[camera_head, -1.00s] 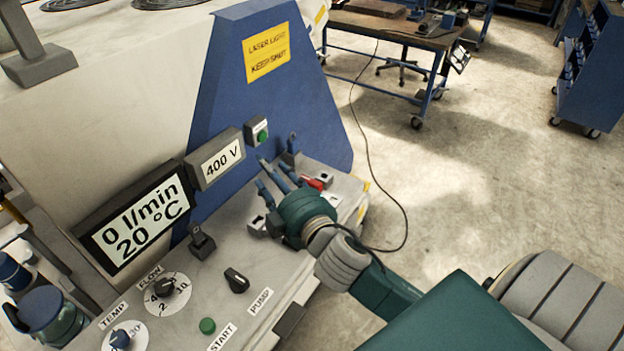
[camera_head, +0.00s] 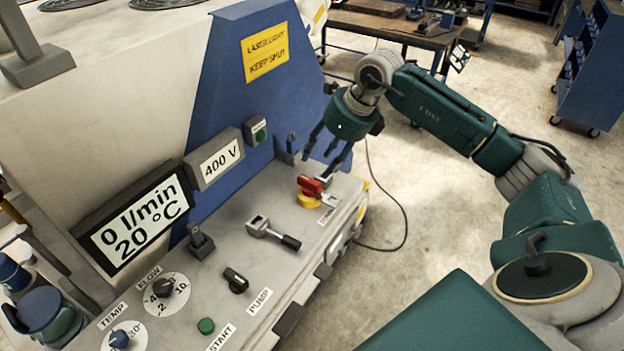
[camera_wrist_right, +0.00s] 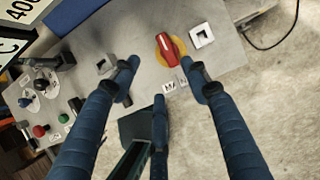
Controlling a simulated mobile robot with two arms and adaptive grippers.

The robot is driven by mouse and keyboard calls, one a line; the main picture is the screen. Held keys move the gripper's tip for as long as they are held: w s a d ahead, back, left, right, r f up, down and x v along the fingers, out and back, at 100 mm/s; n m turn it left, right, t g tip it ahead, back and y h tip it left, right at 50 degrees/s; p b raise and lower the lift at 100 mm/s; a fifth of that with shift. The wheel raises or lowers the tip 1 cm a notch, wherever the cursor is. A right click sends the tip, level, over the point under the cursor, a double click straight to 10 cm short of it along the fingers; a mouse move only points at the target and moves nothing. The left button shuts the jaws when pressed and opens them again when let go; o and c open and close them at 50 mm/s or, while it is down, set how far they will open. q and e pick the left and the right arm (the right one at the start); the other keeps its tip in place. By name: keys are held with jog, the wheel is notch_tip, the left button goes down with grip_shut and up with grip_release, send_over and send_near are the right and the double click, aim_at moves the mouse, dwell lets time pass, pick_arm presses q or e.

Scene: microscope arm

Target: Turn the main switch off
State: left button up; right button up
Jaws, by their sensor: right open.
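The main switch has a red handle (camera_head: 309,185) on a yellow round plate (camera_head: 308,201), at the right end of the grey sloping panel. In the right wrist view the red handle (camera_wrist_right: 168,47) lies beyond my fingertips, on its yellow plate (camera_wrist_right: 161,40). My right gripper (camera_head: 322,163) is open and empty, its fingers pointing down just above and behind the switch. In the wrist view its spread fingers (camera_wrist_right: 162,70) frame the panel near the switch; I see no clear contact. The 400 V display (camera_head: 219,160) is lit. My left gripper is not in view.
A lever with a dark grip (camera_head: 274,232) lies left of the switch. A black knob (camera_head: 236,281), flow dial (camera_head: 164,291) and green start button (camera_head: 206,326) are further left. A flow display (camera_head: 134,221) stands at the back. Open floor lies right.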

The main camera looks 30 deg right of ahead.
aim_at(310, 182)
jog(key=p+x, duration=0.1)
jog(key=x, duration=0.2)
jog(key=p+x, duration=0.1)
jog(key=x, duration=0.2)
jog(key=d+p+x, duration=0.1)
jog(key=x, duration=0.3)
jog(key=shift+s+f+p, duration=0.1)
jog(key=shift+f+p, duration=0.05)
jog(key=shift+p, duration=0.2)
jog(key=shift+f, duration=0.3)
grip_shut()
